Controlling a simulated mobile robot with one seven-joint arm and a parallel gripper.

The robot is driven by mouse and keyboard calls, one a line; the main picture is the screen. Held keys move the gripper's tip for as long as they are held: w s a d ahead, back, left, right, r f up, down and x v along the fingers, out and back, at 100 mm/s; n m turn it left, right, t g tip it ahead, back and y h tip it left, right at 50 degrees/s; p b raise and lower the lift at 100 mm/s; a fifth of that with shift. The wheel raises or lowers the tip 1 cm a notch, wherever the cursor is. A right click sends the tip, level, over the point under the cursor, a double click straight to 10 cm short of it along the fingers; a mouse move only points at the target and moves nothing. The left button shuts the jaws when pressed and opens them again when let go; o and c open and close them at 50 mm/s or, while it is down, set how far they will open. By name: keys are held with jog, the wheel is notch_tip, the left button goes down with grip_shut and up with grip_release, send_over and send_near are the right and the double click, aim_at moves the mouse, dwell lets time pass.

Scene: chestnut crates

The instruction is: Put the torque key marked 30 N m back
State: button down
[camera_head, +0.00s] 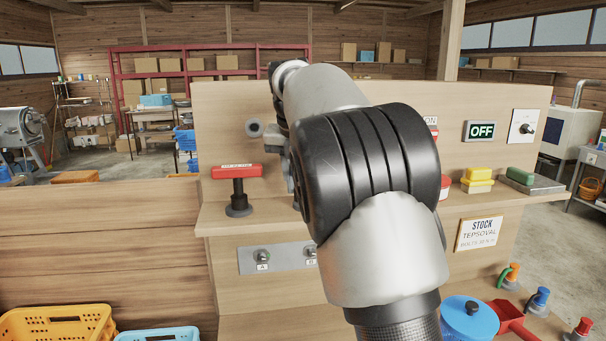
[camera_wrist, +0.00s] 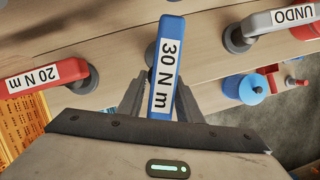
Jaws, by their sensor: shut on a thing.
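The blue torque key (camera_wrist: 167,62) carries a white label reading 30 N m. In the wrist view its handle lies between the two fingers of my gripper (camera_wrist: 160,97), which is shut on it. A dark round part shows behind the handle; I cannot tell whether the key is seated in it or apart. In the head view my arm hides the gripper and the blue key.
A red-handled key (camera_head: 237,171) stands upright on the wooden ledge in the head view. A panel with knobs A and B (camera_head: 262,258) is below. A blue-lidded pot (camera_head: 468,316) and a red scoop (camera_head: 512,318) are at lower right. Yellow (camera_head: 60,325) and blue crates are at lower left.

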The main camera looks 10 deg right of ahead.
jog(key=w, duration=0.1)
jog(key=w+d+p, duration=0.1)
jog(key=w+p, duration=0.1)
jog(key=w, duration=0.1)
jog(key=shift+w+d+r, duration=0.1)
jog(key=shift+d, duration=0.3)
jog(key=shift+f, duration=0.4)
jog(key=shift+s+a, duration=0.15)
jog(key=shift+s, duration=0.1)
jog(key=shift+f+b, duration=0.5)
jog(key=shift+f, duration=0.1)
jog(key=c, duration=1.3)
grip_release()
jog(key=shift+o, duration=0.2)
